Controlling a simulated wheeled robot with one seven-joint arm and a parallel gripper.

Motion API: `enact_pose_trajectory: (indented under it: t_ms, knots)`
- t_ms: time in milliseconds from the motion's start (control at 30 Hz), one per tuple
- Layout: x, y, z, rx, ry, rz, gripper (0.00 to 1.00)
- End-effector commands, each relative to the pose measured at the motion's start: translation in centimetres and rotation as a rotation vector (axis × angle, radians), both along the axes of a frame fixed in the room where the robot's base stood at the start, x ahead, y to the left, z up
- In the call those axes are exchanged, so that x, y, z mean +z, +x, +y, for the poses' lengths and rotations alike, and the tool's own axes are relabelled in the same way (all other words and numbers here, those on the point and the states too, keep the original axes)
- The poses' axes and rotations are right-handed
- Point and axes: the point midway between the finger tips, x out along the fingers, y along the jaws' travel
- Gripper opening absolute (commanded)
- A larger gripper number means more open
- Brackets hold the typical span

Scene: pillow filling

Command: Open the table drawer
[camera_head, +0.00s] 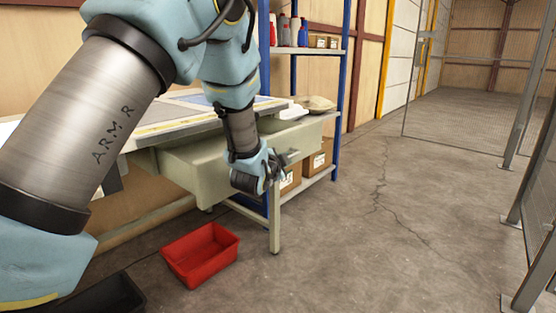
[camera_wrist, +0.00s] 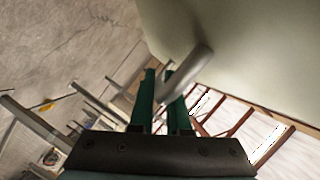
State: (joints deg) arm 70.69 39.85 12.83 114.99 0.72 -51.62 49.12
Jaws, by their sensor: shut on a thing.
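The table (camera_head: 165,130) stands at the middle left in the head view. Its pale green-grey drawer (camera_head: 195,165) sits beneath the tabletop, and its front appears to stand out past the table edge, so it looks at least partly open. How far is hard to tell because my arm covers its middle. My gripper (camera_head: 272,170) is at the drawer front. In the wrist view, the green fingers of my gripper (camera_wrist: 162,95) are closed around the grey bar handle (camera_wrist: 187,70), beside the drawer's pale front panel (camera_wrist: 250,45).
A red bin (camera_head: 202,254) and a black bin (camera_head: 110,296) are on the floor in front of the table. A blue-posted shelf (camera_head: 342,75) with boxes and bottles stands behind. Mesh fencing is at the right; the concrete floor between is clear.

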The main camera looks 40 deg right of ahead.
Motion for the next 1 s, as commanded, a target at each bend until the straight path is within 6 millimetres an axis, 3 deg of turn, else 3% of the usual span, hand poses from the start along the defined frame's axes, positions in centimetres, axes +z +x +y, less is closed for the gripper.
enact_pose_trajectory:
  t_ms: [367, 400, 633, 1000]
  knots:
    - [-0.06, -0.18, -0.06, -0.001, 0.001, 0.001, 0.00]
    - [-0.06, -0.18, -0.06, -0.001, 0.001, 0.001, 0.18]
    - [-0.02, -0.16, -0.05, -0.001, 0.001, 0.001, 0.44]
    - [0.22, -0.52, 0.61, 0.000, 0.000, 0.001, 0.45]
